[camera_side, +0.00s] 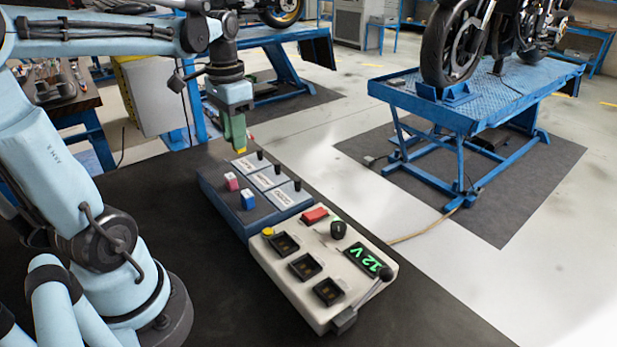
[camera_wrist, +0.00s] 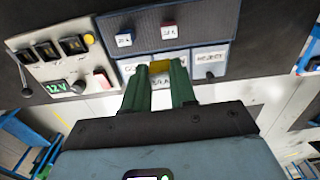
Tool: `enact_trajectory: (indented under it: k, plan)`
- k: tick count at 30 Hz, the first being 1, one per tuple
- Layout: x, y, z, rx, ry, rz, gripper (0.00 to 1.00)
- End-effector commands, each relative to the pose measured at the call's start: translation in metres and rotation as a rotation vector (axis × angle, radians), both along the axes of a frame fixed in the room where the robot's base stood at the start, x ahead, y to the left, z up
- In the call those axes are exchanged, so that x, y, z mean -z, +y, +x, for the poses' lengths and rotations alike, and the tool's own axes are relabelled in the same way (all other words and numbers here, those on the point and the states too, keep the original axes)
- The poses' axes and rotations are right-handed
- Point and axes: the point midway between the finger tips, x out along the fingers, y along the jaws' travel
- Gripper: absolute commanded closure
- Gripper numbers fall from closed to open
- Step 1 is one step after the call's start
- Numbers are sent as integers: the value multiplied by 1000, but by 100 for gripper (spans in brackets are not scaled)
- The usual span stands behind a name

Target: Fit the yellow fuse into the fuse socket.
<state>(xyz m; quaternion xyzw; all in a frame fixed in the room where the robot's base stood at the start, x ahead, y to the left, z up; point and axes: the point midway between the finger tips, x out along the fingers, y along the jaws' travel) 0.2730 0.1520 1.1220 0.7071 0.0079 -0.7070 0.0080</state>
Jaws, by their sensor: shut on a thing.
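My gripper (camera_side: 238,146) is shut on the yellow fuse (camera_wrist: 160,67), held between its two green fingers. In the side view only a small yellow bit of the fuse (camera_side: 240,150) shows at the fingertips, above the far end of the blue-grey fuse tray (camera_side: 212,192). The beige test panel (camera_side: 275,268) has three black sockets in a row: one nearest the tray (camera_side: 284,244), a middle one (camera_side: 305,267) and one farthest from it (camera_side: 328,291). In the wrist view these sockets (camera_wrist: 46,50) lie to the upper left, well apart from the fuse.
A pink-red fuse (camera_side: 231,181) and a blue fuse (camera_side: 248,200) stand in the tray beside labelled plates. The panel carries a yellow button (camera_side: 267,232), a red button (camera_side: 314,215), a black knob (camera_side: 338,229), a 12 V display (camera_side: 368,261) and a lever (camera_side: 375,287).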

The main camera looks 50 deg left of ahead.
Motion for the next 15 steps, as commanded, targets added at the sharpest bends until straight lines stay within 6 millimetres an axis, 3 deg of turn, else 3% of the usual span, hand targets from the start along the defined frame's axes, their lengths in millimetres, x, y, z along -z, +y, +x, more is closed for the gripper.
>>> enact_trajectory:
  k: [8, 11, 15]
  plan:
    - [-11, -30, 9, 5, 0, 0, 100]
    - [-8, -49, 16, 11, 0, 0, 100]
    - [0, -89, 27, 19, 0, 0, 100]
